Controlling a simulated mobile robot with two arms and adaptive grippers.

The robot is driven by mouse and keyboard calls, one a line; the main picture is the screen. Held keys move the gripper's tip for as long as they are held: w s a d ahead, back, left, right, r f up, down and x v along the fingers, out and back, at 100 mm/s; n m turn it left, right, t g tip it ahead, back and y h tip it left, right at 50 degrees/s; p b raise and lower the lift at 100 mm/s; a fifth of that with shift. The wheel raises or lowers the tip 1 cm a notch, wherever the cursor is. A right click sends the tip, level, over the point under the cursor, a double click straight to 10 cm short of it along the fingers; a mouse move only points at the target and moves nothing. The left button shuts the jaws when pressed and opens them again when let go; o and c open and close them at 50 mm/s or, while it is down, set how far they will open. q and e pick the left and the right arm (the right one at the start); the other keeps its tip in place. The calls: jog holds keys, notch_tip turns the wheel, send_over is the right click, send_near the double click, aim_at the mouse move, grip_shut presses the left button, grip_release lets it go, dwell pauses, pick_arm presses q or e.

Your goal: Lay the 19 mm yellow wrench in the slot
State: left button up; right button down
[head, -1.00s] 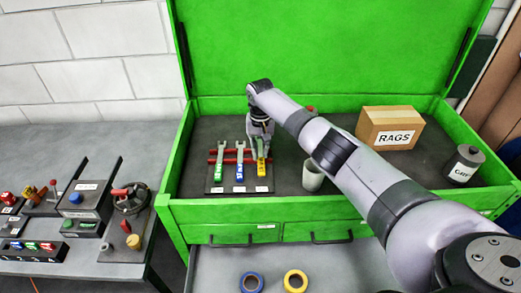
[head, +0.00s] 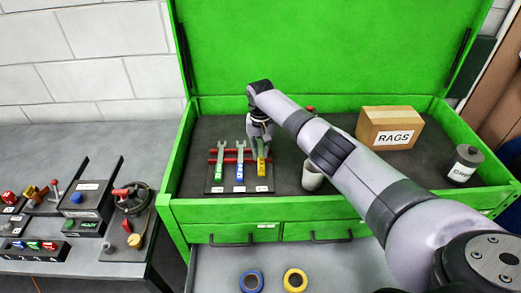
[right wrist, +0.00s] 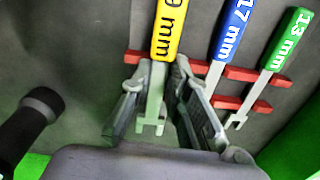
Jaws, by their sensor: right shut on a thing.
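The yellow wrench (head: 262,169) lies at the right end of a dark rack board (head: 226,189) in the green chest. In the right wrist view, the yellow wrench (right wrist: 167,32) reads "9 mm" in part; its grey shaft and open jaw lie between my fingers. My right gripper (right wrist: 155,98) is shut on the wrench, close above the red rails (right wrist: 243,74). In the head view, my right gripper (head: 261,148) points down and partly hides the wrench's far end. A blue 17 mm wrench (head: 240,172) and a green 13 mm wrench (head: 219,172) lie beside it. My left gripper is not in view.
A pale cup (head: 312,178) stands right of the rack, partly behind my arm. A RAGS box (head: 390,128) and a grey can (head: 464,164) stand further right. A dark cylinder (right wrist: 30,118) lies near my gripper. Tape rolls (head: 251,281) lie in the open drawer.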

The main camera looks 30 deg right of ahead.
jog(key=shift+f+b, duration=0.4)
jog(key=shift+f, duration=0.2)
dwell(0.5)
jog(key=shift+s+a+f, duration=0.1)
jog(key=shift+s+f, duration=0.15)
jog(key=shift+f, duration=0.05)
dwell(0.5)
jog(key=shift+r, duration=0.15)
jog(key=shift+w+r+p, duration=0.1)
jog(key=shift+r+p, duration=0.1)
jog(key=shift+p, duration=0.25)
jog(key=shift+r, duration=0.1)
jog(key=shift+w+r, duration=0.15)
jog(key=shift+p, duration=0.5)
jog(key=shift+f, duration=0.3)
dwell(0.9)
